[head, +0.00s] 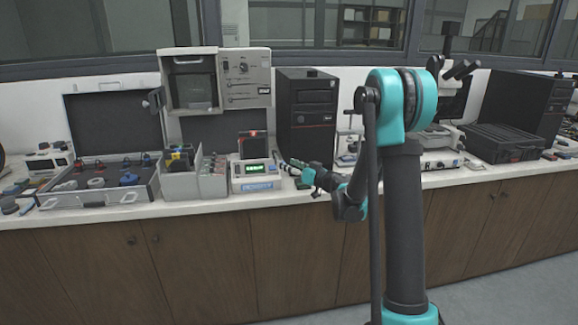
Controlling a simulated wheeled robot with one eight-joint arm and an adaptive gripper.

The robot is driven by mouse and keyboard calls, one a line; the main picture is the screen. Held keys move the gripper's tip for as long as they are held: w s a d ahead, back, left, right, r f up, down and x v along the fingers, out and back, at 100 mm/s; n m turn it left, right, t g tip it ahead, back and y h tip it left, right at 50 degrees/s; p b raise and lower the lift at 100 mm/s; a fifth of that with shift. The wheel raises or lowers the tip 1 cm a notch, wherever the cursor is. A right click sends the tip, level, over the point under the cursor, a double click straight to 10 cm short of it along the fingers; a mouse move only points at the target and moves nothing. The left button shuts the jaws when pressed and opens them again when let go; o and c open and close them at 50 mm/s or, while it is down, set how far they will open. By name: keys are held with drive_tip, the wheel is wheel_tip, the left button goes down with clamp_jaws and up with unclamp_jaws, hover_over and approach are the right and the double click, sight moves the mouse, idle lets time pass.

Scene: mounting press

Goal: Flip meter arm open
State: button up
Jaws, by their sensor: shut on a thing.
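A pale bench instrument (255,184) with a lit green display stands at the front of the counter, left of my arm. A dark block (252,147) with a red light sits on or just behind it. My gripper (283,164) reaches in from the right and is at the instrument's right side. It is shut on a small part there, seemingly the meter arm. The held part is too small and too hidden by the fingers to make out clearly.
Grey bins (211,184) stand close left of the instrument, beside an open case (128,194). A black computer tower (306,118) stands behind my gripper. A microscope (451,75) and a black crate (503,141) are to the right. Little of the counter is clear.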

drive_tip(key=v, duration=1.2)
drive_tip(key=shift+w, duration=0.1)
